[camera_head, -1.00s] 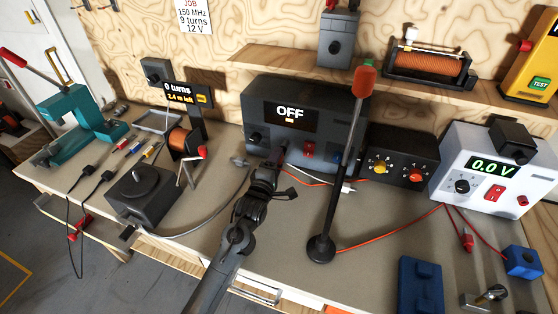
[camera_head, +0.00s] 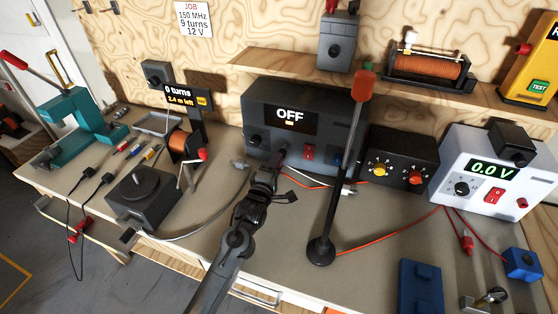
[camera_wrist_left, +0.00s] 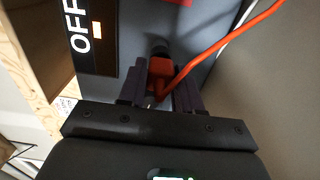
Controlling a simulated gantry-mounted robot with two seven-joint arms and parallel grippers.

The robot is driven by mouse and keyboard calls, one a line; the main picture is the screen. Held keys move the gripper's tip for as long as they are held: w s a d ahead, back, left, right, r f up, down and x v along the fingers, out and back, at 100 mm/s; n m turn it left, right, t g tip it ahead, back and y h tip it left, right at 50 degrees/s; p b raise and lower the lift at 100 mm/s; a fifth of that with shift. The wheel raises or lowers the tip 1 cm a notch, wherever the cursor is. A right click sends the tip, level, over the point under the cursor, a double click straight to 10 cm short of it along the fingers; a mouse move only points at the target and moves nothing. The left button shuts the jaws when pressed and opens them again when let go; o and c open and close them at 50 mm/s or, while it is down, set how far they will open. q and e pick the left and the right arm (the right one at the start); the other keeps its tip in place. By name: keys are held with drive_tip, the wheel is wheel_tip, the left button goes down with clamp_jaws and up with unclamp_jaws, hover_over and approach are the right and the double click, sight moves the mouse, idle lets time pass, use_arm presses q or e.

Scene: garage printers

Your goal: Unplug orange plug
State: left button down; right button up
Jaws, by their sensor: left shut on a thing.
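The orange plug (camera_wrist_left: 160,70) shows in the left wrist view, with an orange cable (camera_wrist_left: 222,44) running from it to the upper right. It sits between the fingers of my left gripper (camera_wrist_left: 160,92), which is shut on it. A dark round connector (camera_wrist_left: 160,47) on the grey panel is directly beyond the plug; I cannot tell how deeply the two are joined. In the head view my left gripper (camera_head: 280,157) is at the front of the dark box (camera_head: 262,103) with the OFF display, and it hides the plug. My right gripper is not in view.
A black post with a red top (camera_head: 322,250) stands right of my left arm. A winding stand (camera_head: 184,142) is at left. The bench front middle is fairly clear.

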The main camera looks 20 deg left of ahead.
use_arm(q)
drive_tip(key=shift+s+r+p, duration=0.1)
drive_tip(key=shift+s+p, duration=0.8)
drive_tip(key=shift+s, duration=0.15)
drive_tip(key=shift+s+p, duration=1)
drive_tip(key=shift+s, duration=0.35)
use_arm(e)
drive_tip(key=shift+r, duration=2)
